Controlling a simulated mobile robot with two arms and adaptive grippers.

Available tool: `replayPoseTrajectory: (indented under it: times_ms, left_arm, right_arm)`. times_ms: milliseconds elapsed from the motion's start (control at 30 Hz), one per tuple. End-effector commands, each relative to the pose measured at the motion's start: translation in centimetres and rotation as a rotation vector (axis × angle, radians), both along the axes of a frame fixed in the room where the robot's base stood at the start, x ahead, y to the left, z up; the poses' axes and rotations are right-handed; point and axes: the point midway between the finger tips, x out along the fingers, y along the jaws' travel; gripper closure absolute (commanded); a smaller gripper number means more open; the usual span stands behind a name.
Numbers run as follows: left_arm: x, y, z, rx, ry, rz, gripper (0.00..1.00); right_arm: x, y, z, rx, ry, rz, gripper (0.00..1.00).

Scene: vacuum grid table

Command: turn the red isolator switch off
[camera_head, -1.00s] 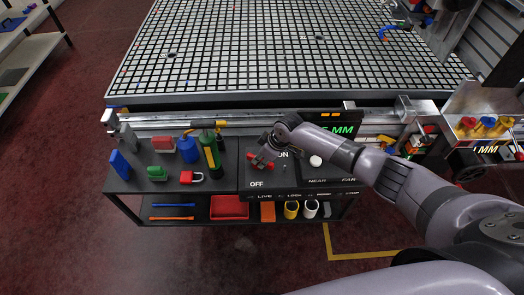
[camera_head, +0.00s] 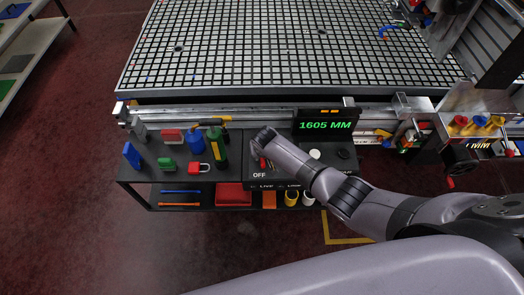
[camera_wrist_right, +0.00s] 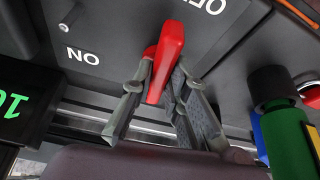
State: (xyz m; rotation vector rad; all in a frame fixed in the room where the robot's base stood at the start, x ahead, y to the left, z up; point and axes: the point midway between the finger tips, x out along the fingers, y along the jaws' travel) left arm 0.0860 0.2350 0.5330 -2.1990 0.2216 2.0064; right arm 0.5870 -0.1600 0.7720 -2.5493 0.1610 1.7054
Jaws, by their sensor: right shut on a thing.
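The red isolator switch handle (camera_wrist_right: 170,42) stands out from a dark panel in the right wrist view. Its long bar runs from upper right to lower left there, between the ON and OFF labels. My right gripper (camera_wrist_right: 160,85) is shut on this handle, with a finger on each side. In the head view the gripper (camera_head: 264,146) is over the panel, just above the OFF label, and only a bit of the red handle (camera_head: 263,162) shows. The ON label is hidden there. My left gripper is in neither view.
A green and black bottle (camera_head: 217,150), a blue container (camera_head: 189,150), a red padlock (camera_head: 199,168) and a green block (camera_head: 166,165) stand left of the panel. A display (camera_head: 325,125) reads 1605 MM behind my arm. The grid table (camera_head: 250,50) lies beyond.

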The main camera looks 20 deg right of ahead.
Motion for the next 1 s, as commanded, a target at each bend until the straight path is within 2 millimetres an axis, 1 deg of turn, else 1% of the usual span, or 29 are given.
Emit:
replayPoseTrajectory:
  times_ms: [200,367,900,933,1000]
  left_arm:
    - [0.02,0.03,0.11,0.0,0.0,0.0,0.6]
    - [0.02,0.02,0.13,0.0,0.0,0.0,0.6]
    - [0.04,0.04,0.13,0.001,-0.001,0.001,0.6]
    - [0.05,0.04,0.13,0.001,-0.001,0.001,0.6]
    - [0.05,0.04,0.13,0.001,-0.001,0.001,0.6]
  right_arm:
    - [0.13,0.27,0.09,0.001,-0.002,-0.105,1.0]
    - [0.2,0.28,0.11,0.001,-0.003,-0.149,1.0]
    - [0.24,0.25,0.14,0.001,-0.004,-0.171,1.0]
    - [0.24,0.25,0.14,0.002,-0.004,-0.171,0.83]
    - [0.24,0.25,0.14,0.002,-0.004,-0.171,0.78]
